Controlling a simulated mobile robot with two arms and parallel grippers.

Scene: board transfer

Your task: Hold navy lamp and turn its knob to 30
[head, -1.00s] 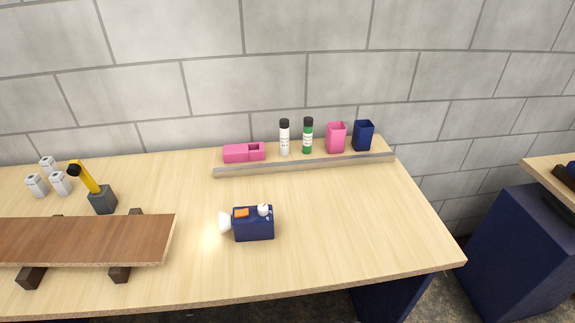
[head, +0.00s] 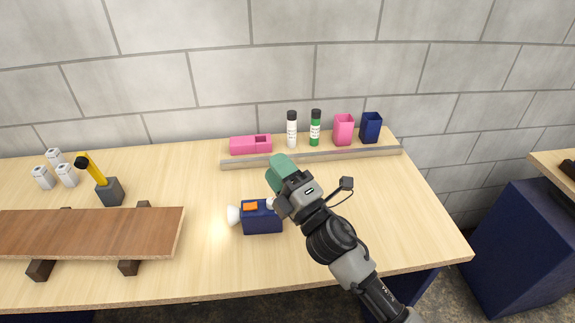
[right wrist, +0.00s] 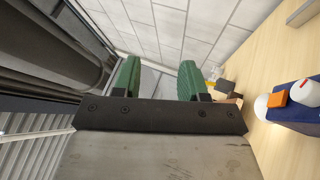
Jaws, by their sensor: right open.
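The navy lamp (head: 262,220) stands on the table with its glowing white bulb facing left and an orange part (head: 250,206) on top. Its white knob is mostly hidden behind my right gripper in the head view. In the right wrist view the lamp (right wrist: 298,118) is at the right edge, with the white knob (right wrist: 304,92) showing a red mark. My right gripper (head: 280,168) has green fingers, which show open and empty in the right wrist view (right wrist: 160,80). It is above and just behind the lamp, apart from it as far as I can see. My left gripper is out of view.
A raised brown board (head: 90,232) on dark supports lies left. A rail (head: 330,156) fronts pink boxes, two bottles and a navy cup (head: 371,128). Table right of the lamp is clear.

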